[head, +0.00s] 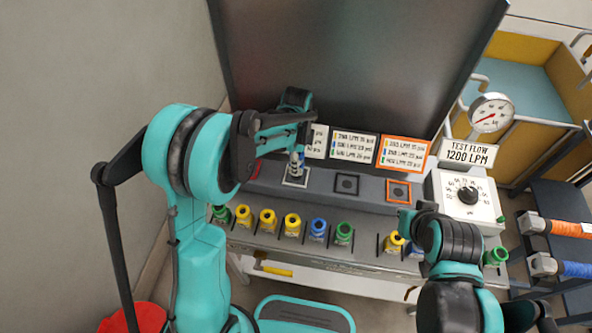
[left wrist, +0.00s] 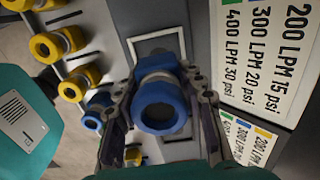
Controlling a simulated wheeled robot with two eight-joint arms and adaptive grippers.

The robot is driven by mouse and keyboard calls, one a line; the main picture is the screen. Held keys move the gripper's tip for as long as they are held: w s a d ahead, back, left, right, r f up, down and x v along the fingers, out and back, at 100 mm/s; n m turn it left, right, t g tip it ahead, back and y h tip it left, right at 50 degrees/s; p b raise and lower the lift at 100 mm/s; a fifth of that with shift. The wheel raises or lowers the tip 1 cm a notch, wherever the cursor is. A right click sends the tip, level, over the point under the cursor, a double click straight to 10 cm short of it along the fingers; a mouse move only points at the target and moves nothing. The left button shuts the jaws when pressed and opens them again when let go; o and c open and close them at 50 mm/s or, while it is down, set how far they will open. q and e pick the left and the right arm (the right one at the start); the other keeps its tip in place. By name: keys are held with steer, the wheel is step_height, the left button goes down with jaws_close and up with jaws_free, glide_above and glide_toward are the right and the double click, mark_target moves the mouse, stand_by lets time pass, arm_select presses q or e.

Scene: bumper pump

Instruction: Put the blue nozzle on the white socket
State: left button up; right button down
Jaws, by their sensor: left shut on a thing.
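The blue nozzle (left wrist: 160,108), with a blue ring and pale grey body, is between the fingers of my left gripper (left wrist: 160,100), which is shut on it. In the head view the nozzle (head: 296,165) stands roughly upright at the white-outlined socket (head: 294,184), below my left gripper (head: 297,150). The white socket's outline (left wrist: 157,42) shows behind the nozzle in the left wrist view. The nozzle hides the socket's middle, so I cannot tell whether it is seated. My right gripper (head: 408,215) is near the front row; its fingers are too unclear to judge.
Black (head: 346,184) and orange (head: 398,190) sockets lie to the right; a red one is partly behind my left arm. Several yellow, green and blue nozzles (head: 292,224) line the front shelf. Label cards (head: 354,146) stand close behind the sockets. A dial box (head: 467,196) is at right.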

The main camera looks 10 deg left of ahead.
arm_select(q)
step_height(320, 180, down, 4)
steer(key=shift+f+b, duration=0.1)
steer(key=shift+b, duration=0.55)
steer(key=o, duration=1.4)
steer(key=shift+c, duration=0.2)
